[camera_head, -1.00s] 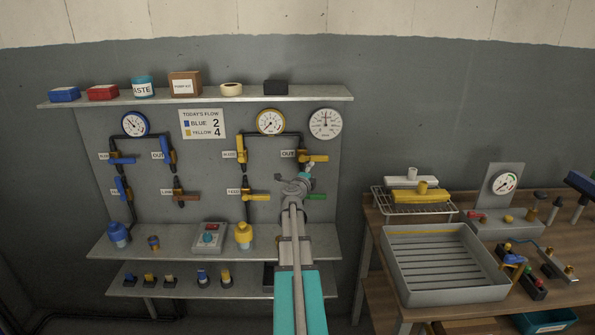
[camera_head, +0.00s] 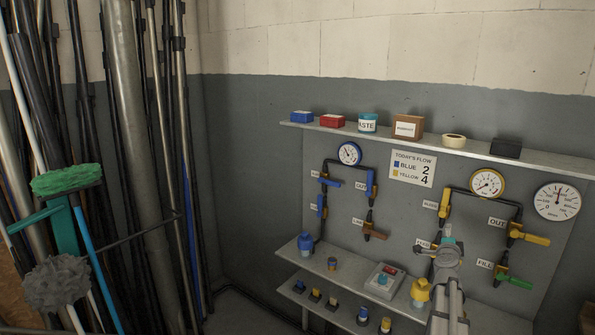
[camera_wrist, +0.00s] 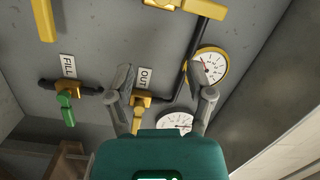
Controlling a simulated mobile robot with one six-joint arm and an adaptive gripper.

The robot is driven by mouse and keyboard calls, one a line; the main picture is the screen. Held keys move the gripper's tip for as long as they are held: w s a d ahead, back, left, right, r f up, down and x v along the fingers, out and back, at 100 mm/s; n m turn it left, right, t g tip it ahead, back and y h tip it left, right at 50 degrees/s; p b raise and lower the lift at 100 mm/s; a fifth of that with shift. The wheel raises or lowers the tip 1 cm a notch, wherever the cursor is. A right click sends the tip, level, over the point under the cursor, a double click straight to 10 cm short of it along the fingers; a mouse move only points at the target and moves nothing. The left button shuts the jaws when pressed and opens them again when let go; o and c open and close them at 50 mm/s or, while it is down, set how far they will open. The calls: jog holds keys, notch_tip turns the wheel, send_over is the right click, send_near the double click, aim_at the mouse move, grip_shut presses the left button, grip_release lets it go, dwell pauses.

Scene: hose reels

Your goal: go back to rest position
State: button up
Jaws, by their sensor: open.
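My gripper (camera_head: 447,240) is at the end of my grey arm, in front of the yellow half of the valve panel (camera_head: 400,225). In the wrist view my gripper (camera_wrist: 165,85) has its two grey fingers spread apart, with nothing held between them. Behind the fingers are the yellow OUT lever (camera_wrist: 140,122) and a black pipe. The green FILL lever (camera_wrist: 66,112) is to their left, and the yellow-rimmed gauge (camera_wrist: 209,66) is to their right. I cannot tell how far the fingertips are from the panel.
A shelf (camera_head: 350,130) with boxes and a tape roll runs above the panel. A lower shelf (camera_head: 345,270) holds a blue fitting (camera_head: 305,245), a yellow fitting (camera_head: 420,292) and a button box (camera_head: 384,281). Poles and a green brush (camera_head: 66,180) crowd the left side.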

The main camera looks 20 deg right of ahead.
jog(key=w+a+f+n+y, duration=0.3)
jog(key=a+n+y, duration=0.15)
jog(key=a, duration=0.65)
jog(key=w+a+f+n+y, duration=0.3)
jog(key=a+n+y, duration=0.15)
jog(key=a, duration=0.65)
jog(key=w+a+f+n+y, duration=0.35)
jog(key=a+n, duration=0.25)
jog(key=a, duration=0.6)
jog(key=s+a+f+n+g+y, duration=0.1)
jog(key=s+a+f+n+g, duration=0.25)
jog(key=a, duration=0.35)
jog(key=s+a+f+n+g+y, duration=0.2)
jog(key=s+a+f+g, duration=0.15)
jog(key=a, duration=0.45)
jog(key=s+a+f+n+g+h, duration=0.1)
jog(key=s+a+g, duration=0.2)
jog(key=s, duration=0.3)
jog(key=s+a+f+n+g+h, duration=0.1)
jog(key=s+a+n+g, duration=0.1)
jog(key=s, duration=0.5)
jog(key=shift+a+f+g+h, duration=0.15)
jog(key=shift+a+g+h, duration=0.25)
jog(key=shift+a, duration=0.4)
jog(key=shift+w, duration=0.1)
